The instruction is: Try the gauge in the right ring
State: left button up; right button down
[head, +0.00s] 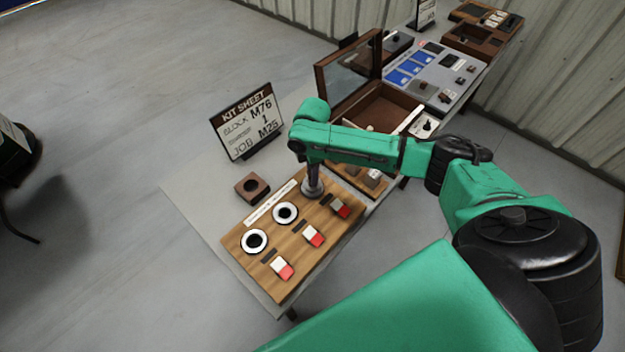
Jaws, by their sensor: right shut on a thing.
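A wooden board (290,245) on the near end of the bench holds a row of rings. The left ring (254,241) and the middle ring (285,213) are white with dark centres and stand uncovered. My right gripper (311,176) points down over the right end of this row, shut on the gauge (313,189), a grey round piece. The right ring is hidden by the gauge and gripper, so I cannot tell whether the gauge is inside it or just above it. My left gripper is not in view.
Several red-ended blocks (313,236) lie along the board's front. A brown block with a round hole (252,186) sits behind it. A kit sheet sign (248,120) stands at the back. An open lidded box (378,108) and a grey tray (432,76) are farther along.

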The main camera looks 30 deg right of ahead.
jog(key=shift+r+p, duration=2)
jog(key=shift+r, duration=1.7)
